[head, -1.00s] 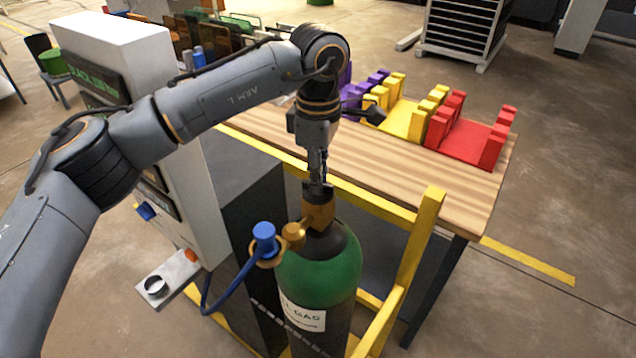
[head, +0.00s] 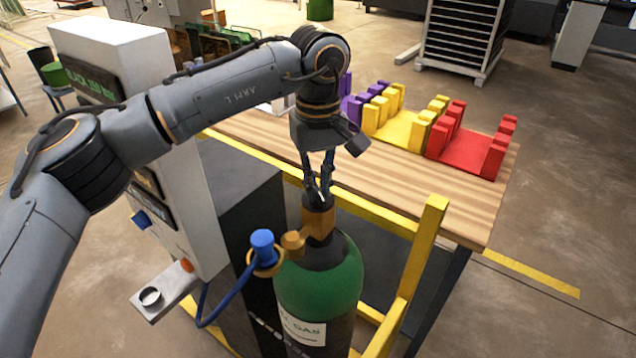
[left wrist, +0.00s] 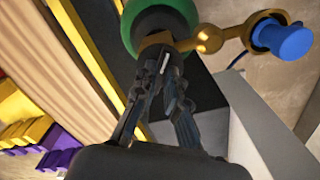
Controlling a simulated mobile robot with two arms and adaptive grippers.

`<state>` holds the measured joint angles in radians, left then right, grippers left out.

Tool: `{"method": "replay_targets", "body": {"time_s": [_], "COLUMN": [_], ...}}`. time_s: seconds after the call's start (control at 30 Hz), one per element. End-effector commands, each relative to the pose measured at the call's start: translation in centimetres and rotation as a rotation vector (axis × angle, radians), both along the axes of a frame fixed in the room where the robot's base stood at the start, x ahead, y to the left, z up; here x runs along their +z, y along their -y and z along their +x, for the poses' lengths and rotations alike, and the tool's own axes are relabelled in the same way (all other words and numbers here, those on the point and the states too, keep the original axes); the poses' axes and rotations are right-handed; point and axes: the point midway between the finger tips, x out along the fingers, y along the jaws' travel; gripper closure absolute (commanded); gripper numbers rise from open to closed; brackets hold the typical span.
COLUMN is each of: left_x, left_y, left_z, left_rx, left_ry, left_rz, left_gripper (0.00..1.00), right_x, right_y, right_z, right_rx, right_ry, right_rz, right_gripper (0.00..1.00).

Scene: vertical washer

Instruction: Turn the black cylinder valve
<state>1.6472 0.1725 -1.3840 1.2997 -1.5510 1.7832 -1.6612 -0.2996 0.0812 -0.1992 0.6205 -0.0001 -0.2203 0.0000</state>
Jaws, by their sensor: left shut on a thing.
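The black cylinder valve (head: 318,200) is a dark knob on top of the brass fitting (head: 319,222) of a gas cylinder (head: 318,285) with a green shoulder. My left gripper (head: 318,195) points down from above, its fingers shut on the valve. In the left wrist view the fingers (left wrist: 168,65) reach to the brass fitting (left wrist: 155,40) and hide most of the valve. My right gripper is in neither view.
A blue-capped connector (head: 263,245) with a blue hose sticks out left of the fitting. A white machine (head: 185,190) stands to the left. A yellow frame post (head: 425,245) rises to the right. Behind is a wooden table (head: 400,175) with yellow, red and purple racks.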

Motion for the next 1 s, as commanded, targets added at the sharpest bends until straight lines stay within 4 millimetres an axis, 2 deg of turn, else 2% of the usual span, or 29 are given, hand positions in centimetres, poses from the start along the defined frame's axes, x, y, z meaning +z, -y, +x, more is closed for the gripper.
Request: {"method": "replay_targets", "body": {"time_s": [0.4,0.93,0.97,1.0], "left_x": [0.03,0.02,0.02,0.02], "left_y": [0.01,0.02,0.02,0.02], "left_z": [-0.01,-0.02,-0.02,-0.02], "left_rx": [-0.180,-0.205,-0.205,-0.204], "left_ry": [-0.001,0.000,0.000,0.000], "left_rz": [-0.001,0.000,0.000,0.000], "left_gripper": [1.00,1.00,0.87,0.79], "right_x": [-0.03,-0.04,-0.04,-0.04], "right_y": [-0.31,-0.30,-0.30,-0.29], "right_z": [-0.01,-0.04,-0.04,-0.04], "right_rx": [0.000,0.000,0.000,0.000], "right_ry": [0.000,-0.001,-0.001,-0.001], "right_rz": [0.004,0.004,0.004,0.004], "right_gripper": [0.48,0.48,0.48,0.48]}}
